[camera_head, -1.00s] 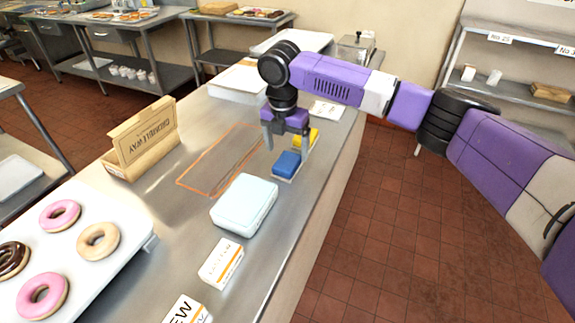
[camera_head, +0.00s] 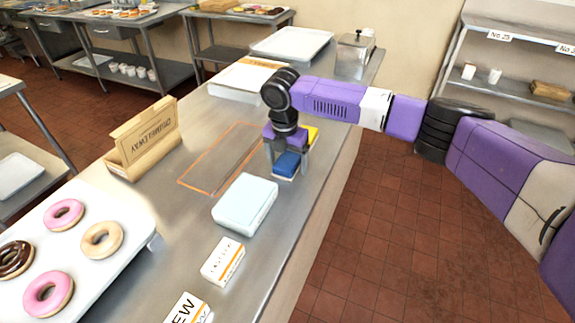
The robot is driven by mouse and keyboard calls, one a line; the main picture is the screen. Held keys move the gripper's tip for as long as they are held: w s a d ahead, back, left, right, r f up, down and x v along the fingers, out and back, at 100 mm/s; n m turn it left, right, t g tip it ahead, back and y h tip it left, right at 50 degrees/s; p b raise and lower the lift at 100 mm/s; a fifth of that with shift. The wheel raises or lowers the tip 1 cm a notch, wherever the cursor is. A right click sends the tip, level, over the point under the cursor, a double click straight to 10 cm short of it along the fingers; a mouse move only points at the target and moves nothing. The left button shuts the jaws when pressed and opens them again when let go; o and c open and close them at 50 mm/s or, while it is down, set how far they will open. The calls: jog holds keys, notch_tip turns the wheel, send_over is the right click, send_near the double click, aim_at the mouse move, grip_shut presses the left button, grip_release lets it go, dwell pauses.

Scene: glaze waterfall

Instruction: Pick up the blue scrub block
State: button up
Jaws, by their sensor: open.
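The blue scrub block (camera_head: 287,164) lies on the steel counter, right of the middle. It seems to sit in a shallow grey holder beside a yellow block (camera_head: 311,134). My gripper (camera_head: 286,170) points down over the blue block, with one finger on its left side and one on its right. The jaws are open. I cannot tell whether the fingers touch the block, and the gripper body hides its top rear part.
A pale blue box (camera_head: 245,202) stands just in front of the blue block. An orange-edged clear board (camera_head: 220,160) lies to the left. The counter's right edge is close.

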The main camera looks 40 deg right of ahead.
aim_at(287, 160)
jog(key=shift+f, duration=0.15)
jog(key=c, duration=1.5)
jog(key=shift+o, duration=0.2)
notch_tip(287, 160, up, 21)
jog(key=b, duration=0.2)
jog(key=shift+f+b, duration=0.2)
jog(key=shift+b, duration=0.1)
